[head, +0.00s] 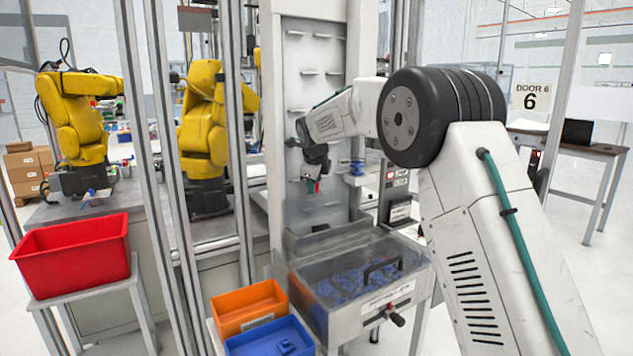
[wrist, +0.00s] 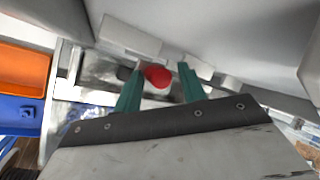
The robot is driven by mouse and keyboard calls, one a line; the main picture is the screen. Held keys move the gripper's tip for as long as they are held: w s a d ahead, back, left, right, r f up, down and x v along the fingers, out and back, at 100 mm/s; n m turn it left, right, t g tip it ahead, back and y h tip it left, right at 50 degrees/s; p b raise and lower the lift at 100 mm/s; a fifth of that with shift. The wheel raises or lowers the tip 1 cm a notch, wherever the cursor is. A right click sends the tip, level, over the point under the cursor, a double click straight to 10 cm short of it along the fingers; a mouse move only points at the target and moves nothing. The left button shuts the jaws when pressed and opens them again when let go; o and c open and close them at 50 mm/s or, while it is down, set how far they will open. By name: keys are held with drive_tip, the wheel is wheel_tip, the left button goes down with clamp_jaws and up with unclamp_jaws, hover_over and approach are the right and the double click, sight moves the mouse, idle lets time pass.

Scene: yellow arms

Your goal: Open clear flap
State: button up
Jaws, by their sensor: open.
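The clear flap (head: 335,262) is a see-through lid over a grey box at lower centre in the head view. It lies down, with blue parts visible beneath it. A black handle (head: 383,269) arches on its right part. My gripper (head: 313,183) is above and behind the flap, apart from it, in front of the grey upright panel. In the wrist view my gripper (wrist: 160,76) has its two teal fingers spread. A red round thing (wrist: 157,76) shows between them; whether it is touched cannot be told. I cannot make out the flap's handle in the wrist view.
An orange bin (head: 248,306) and a blue bin (head: 272,338) stand left of the box. A red bin (head: 75,252) sits on a stand farther left. Metal posts (head: 165,150) and yellow arms (head: 205,130) are behind. A black knob (head: 397,318) sticks out of the box front.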

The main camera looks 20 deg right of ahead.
wheel_tip(320, 180, up, 3)
drive_tip(key=shift+r, duration=0.1)
drive_tip(key=s+r, duration=0.1)
drive_tip(key=s, duration=1.5)
drive_tip(key=shift+a+r, duration=0.15)
drive_tip(key=shift+r, duration=0.2)
